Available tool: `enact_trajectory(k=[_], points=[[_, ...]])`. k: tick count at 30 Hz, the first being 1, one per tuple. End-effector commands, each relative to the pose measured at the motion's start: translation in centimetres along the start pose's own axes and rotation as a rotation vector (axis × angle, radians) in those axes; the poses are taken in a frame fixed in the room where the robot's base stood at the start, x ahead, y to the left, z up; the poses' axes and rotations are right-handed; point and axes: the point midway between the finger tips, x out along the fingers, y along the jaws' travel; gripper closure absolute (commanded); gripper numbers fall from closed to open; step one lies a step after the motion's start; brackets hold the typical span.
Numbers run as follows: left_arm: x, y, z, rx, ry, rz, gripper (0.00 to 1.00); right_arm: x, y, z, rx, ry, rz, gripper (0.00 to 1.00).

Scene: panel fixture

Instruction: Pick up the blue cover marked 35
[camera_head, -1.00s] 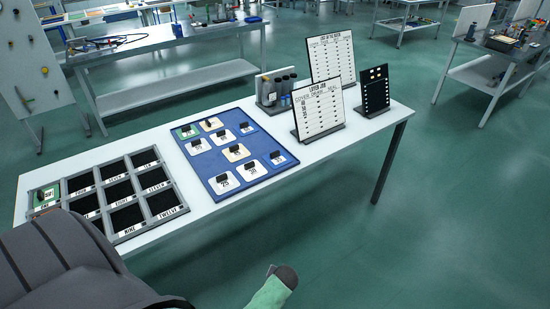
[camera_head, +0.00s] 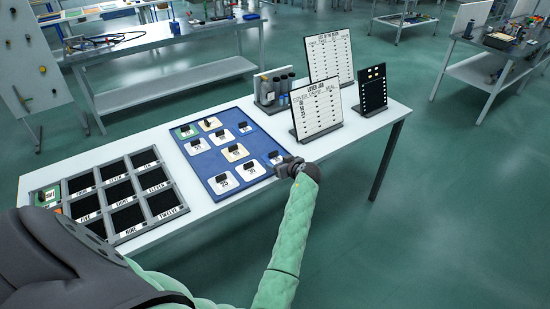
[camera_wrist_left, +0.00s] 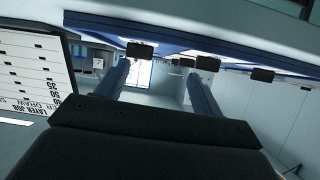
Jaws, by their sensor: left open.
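The blue board (camera_head: 203,187) lies on the white table and carries several pale covers with black knobs, plus a green one at its far left corner. Their numbers are too small to read surely, so I cannot tell which cover is marked 35. My left gripper (camera_head: 289,167) is at the board's right edge, beside the rightmost cover (camera_head: 273,158) and partly over it. In the left wrist view my left gripper (camera_wrist_left: 160,85) has its two fingers apart with nothing held between them. Black knobs (camera_wrist_left: 140,50) show beyond the fingers. My right gripper is not in view.
A grey rack (camera_head: 121,205) with black compartments lies left of the board, with a green piece in one corner. Behind the board stand a bottle holder (camera_head: 268,92), two white list boards (camera_head: 316,110) and a black panel (camera_head: 373,90). The table's front right is clear.

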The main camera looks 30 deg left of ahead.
Motion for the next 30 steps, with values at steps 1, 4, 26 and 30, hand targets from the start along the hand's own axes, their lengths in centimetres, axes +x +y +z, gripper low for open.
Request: enact_trajectory(k=[1, 4, 26, 30], points=[[0.1, 1.0, -0.5, -0.013, 0.010, -0.003, 0.33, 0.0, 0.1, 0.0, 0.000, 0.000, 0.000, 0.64], [0.4, 2.2, -1.2, -0.033, 0.028, -0.005, 0.33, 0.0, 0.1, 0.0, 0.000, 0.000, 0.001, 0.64], [7.3, 3.4, -1.8, -0.044, 0.041, -0.007, 0.33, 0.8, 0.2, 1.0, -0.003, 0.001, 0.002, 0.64], [8.2, 3.4, -1.7, -0.045, 0.040, -0.007, 0.33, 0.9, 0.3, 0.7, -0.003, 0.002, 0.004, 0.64]])
